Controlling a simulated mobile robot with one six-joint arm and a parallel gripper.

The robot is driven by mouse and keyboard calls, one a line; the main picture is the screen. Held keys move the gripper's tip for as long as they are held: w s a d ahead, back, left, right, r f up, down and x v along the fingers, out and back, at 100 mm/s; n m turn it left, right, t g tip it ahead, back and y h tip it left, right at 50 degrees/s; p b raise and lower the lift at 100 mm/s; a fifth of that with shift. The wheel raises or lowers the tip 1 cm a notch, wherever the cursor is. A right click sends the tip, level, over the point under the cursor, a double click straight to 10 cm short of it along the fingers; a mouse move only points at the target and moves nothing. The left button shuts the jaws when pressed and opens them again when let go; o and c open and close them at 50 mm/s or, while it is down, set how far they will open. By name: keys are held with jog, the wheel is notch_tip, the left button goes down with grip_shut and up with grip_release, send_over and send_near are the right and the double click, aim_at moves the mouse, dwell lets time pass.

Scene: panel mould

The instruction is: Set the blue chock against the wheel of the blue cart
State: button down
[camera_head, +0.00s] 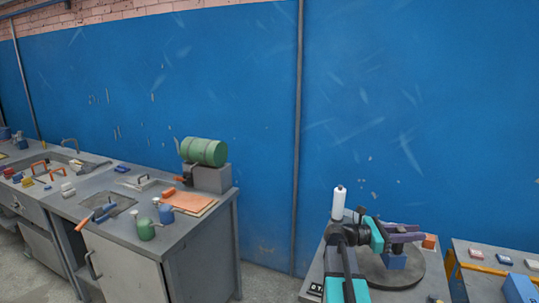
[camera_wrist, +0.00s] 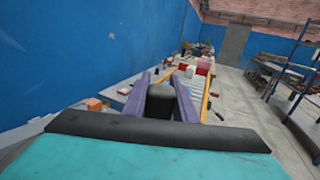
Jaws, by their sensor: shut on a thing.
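My gripper (camera_head: 408,235), with purple fingers, is over the grey round plate on the right bench in the head view. A blue block, which looks like the blue chock (camera_head: 393,262), sits right beneath the fingers. In the wrist view my gripper (camera_wrist: 160,88) is shut on a dark upright piece (camera_wrist: 160,101), which seems to be the chock's top. I cannot tell whether the chock touches the plate. I cannot make out the blue cart or its wheel. A blue box-like thing (camera_head: 520,289) is cut off at the lower right of the head view.
The round plate (camera_head: 425,272) lies under my gripper, with an orange block (camera_head: 430,241) behind it. A white bottle (camera_head: 339,203) stands to the left. An orange-framed bench (camera_head: 457,266) with small blocks is at right. A cluttered workbench (camera_head: 178,238) is at left.

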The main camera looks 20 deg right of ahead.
jog(key=w+a+f+n+t, duration=0.3)
jog(key=w+a+t, duration=0.3)
jog(key=a, duration=0.7)
jog(key=w+a+f+n+t, duration=0.25)
jog(key=w+a, duration=0.55)
jog(key=a, duration=0.5)
jog(key=w+a+f+n+t, duration=0.2)
jog(key=w+a+n+t, duration=0.3)
jog(key=a, duration=0.8)
jog(key=w+a+f+n+t+y, duration=0.1)
jog(key=a+f+t, duration=0.15)
jog(key=a, duration=0.55)
jog(key=w+a+f+n+t+y, duration=0.1)
jog(key=a+t, duration=0.2)
jog(key=a, duration=0.5)
notch_tip(320, 180, down, 8)
jog(key=b, duration=0.8)
jog(key=shift+s+d, duration=0.2)
jog(key=shift+d, duration=0.05)
jog(key=shift+s+d, duration=0.1)
